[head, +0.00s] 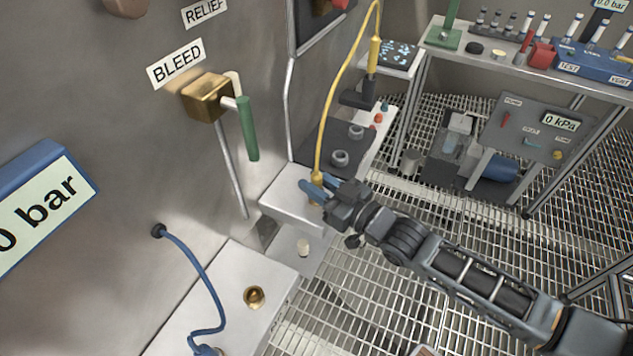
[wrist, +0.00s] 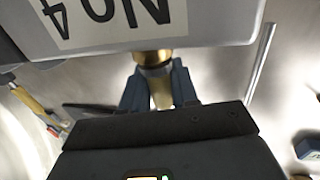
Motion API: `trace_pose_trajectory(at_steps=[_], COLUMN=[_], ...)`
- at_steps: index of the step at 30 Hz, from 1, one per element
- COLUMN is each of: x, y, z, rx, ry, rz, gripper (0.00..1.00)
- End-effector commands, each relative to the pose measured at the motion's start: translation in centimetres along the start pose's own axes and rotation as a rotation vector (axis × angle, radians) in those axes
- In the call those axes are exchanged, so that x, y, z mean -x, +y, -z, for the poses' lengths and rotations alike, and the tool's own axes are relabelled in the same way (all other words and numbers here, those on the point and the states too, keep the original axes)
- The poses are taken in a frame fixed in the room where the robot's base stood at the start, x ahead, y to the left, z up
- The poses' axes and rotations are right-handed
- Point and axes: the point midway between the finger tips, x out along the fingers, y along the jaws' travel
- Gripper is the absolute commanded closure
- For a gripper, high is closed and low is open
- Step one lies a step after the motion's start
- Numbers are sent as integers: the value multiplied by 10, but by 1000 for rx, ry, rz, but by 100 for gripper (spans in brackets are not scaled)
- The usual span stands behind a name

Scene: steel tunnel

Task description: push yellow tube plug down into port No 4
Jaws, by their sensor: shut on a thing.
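The yellow tube (head: 328,105) hangs in a curve from above and ends in the yellow plug (head: 317,177) at the pale port block (head: 285,196). My gripper (head: 316,188) has its blue fingers closed around the plug at the block's right end. In the wrist view the fingers (wrist: 158,90) grip a pale yellowish piece in line with the brass port (wrist: 152,57). The No 4 label (wrist: 105,15) shows upside down on the block beside it. The fingers hide much of the plug, so I cannot tell how deep it sits.
A lower pale block (head: 235,290) has an open brass port (head: 254,297) and a blue tube (head: 205,285). The green-handled bleed valve (head: 248,128) sticks out from the steel wall. A bench (head: 440,60) with tools stands at the back right above grated floor.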

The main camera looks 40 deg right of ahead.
Motion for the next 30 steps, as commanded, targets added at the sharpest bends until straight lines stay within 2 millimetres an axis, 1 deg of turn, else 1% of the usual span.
trace_pose_trajectory(at_steps=[4, 5, 12, 14, 20, 23, 26, 30], x=[0, 0, 0, 0, 0, 3, 13, 35], y=[0, 0, 0, 0, 0, 1, 1, 2], z=[-4, -3, -3, -3, -3, -4, -4, -5], rx=[0, 0, 0, 0, 0, 1, 2, 1], ry=[1, 1, 0, 0, -1, -1, -1, -3], rz=[0, 0, 0, 0, 0, -1, -1, -2], gripper=[100, 69, 46, 41, 41, 41, 41, 41])
